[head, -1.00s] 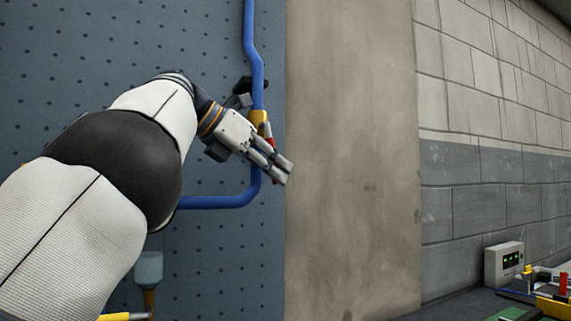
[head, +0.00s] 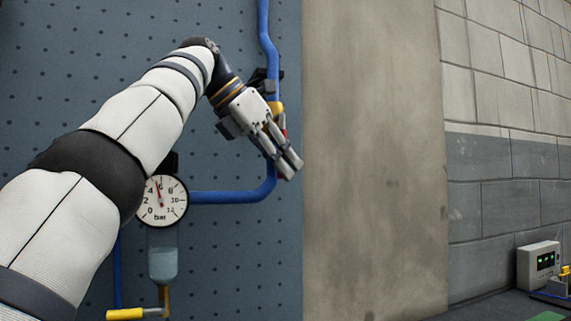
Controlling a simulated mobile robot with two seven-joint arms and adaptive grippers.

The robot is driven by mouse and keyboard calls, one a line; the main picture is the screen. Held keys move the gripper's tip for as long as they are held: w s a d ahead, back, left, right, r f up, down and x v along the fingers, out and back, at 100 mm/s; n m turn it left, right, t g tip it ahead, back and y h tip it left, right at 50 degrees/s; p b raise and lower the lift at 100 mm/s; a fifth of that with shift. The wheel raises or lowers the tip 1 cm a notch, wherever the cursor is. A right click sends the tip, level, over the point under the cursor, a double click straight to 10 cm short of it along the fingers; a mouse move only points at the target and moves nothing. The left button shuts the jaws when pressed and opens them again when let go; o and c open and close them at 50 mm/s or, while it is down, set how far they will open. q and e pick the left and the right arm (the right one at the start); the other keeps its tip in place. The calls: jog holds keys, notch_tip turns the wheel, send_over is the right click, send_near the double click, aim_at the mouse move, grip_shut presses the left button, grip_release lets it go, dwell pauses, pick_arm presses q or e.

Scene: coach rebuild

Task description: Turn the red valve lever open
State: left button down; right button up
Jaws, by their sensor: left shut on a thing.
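The red valve lever (head: 284,127) shows only as a small red strip behind the fingers of my left gripper (head: 284,166). Its brass valve body (head: 276,108) sits on the upright run of the blue pipe (head: 264,38), near the right edge of the perforated panel. My left gripper is in front of the valve, its fingers pointing down and to the right, and it is shut on the lever. Most of the lever is hidden by the fingers. My right gripper is not in view.
A round pressure gauge (head: 160,201) and a clear bowl (head: 163,265) sit on the panel (head: 235,260) below my left arm. A yellow-handled fitting (head: 125,314) is at the bottom.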

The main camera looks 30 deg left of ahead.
pick_arm(q)
jog(key=c, duration=1.9)
grip_release()
jog(key=shift+f, duration=0.1)
jog(key=o, duration=0.3)
jog(key=shift+s+a, duration=0.15)
jog(key=shift+s, duration=0.1)
jog(key=shift+w, duration=0.15)
